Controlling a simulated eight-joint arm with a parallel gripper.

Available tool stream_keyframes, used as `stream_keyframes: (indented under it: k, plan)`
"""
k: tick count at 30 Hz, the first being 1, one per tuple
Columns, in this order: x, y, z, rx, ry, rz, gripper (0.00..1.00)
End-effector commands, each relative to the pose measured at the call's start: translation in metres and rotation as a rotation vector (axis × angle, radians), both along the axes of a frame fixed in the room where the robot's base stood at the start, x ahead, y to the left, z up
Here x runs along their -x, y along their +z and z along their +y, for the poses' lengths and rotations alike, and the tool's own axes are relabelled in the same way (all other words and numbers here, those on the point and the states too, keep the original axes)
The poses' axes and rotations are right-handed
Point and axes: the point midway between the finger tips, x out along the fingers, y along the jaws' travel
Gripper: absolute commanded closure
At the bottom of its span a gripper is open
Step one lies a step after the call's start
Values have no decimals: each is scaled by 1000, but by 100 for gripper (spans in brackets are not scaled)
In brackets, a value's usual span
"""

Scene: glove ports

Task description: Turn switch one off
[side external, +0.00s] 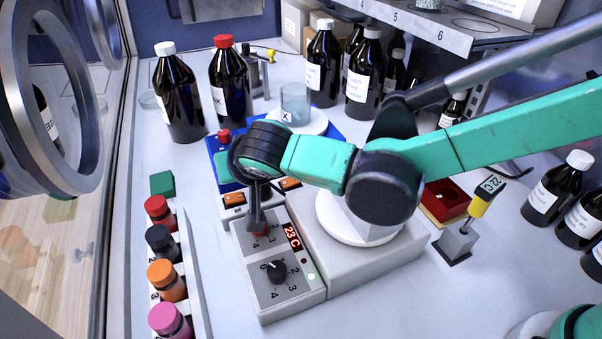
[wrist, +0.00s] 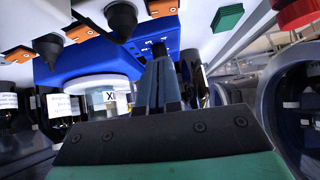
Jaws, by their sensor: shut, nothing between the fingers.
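Two orange rocker switches show in the side external view: one on a small white block (side external: 233,199), and one to its right (side external: 290,184), partly behind my arm. The wrist view shows several orange switches, one at the left (wrist: 18,53) and another near the top centre (wrist: 77,35). I cannot read which is switch one, nor the switch positions. My gripper (side external: 257,228) is shut and empty, pointing down over the upper dial of the grey control panel (side external: 262,300). It hides most of that dial; contact cannot be told. Its fingers also show in the wrist view (wrist: 160,75).
The hotplate panel has a black knob (side external: 276,271) and a red 23C display (side external: 292,236). A blue stirrer (side external: 217,150) and beaker (side external: 295,104) stand behind. A rack of coloured-cap vials (side external: 196,301) is at left. Dark bottles (side external: 178,98) stand around the back.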

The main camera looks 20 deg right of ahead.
Motion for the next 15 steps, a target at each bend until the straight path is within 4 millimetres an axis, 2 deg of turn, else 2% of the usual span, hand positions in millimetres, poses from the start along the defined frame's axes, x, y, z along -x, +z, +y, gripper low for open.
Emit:
stream_keyframes:
  k: [6,15]
  plan:
    - [30,30,-4,1,2,0,100]
    - [53,52,-7,1,-1,0,100]
